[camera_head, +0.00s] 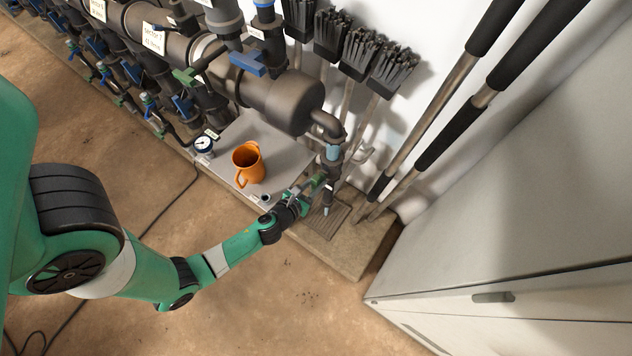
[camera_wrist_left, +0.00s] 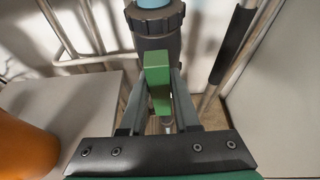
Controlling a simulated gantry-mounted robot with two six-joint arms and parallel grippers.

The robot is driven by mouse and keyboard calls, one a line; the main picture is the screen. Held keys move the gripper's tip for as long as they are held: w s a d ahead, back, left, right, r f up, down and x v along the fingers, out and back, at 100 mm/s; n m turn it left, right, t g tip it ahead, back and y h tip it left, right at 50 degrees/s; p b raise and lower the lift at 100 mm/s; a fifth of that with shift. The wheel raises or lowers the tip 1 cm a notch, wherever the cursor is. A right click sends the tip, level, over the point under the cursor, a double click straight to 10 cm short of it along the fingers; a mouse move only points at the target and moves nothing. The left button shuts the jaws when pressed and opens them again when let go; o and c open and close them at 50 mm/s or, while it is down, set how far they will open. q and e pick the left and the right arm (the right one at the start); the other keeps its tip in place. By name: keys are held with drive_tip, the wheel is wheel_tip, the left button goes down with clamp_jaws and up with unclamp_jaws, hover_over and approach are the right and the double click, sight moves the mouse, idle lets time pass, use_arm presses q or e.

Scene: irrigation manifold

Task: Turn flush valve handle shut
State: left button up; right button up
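The flush valve is on the thin vertical pipe (camera_head: 330,165) that drops from the elbow at the manifold's right end. Its green handle (camera_head: 318,181) sits beside this pipe, above a floor drain grate. My left gripper (camera_head: 308,186) reaches it from the lower left. In the left wrist view the green handle (camera_wrist_left: 158,80) stands between my two fingers (camera_wrist_left: 159,92), which lie against its sides, so the gripper looks shut on it. The grey threaded collar (camera_wrist_left: 155,18) of the pipe is just beyond. My right gripper is not in view.
An orange jug (camera_head: 248,164) and a pressure gauge (camera_head: 204,145) are on the grey slab left of the gripper. Brushes (camera_head: 362,55) and long-handled tools (camera_head: 445,115) lean on the wall behind. A white cabinet (camera_head: 500,290) stands at right.

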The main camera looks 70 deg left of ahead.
use_arm(q)
clamp_jaws()
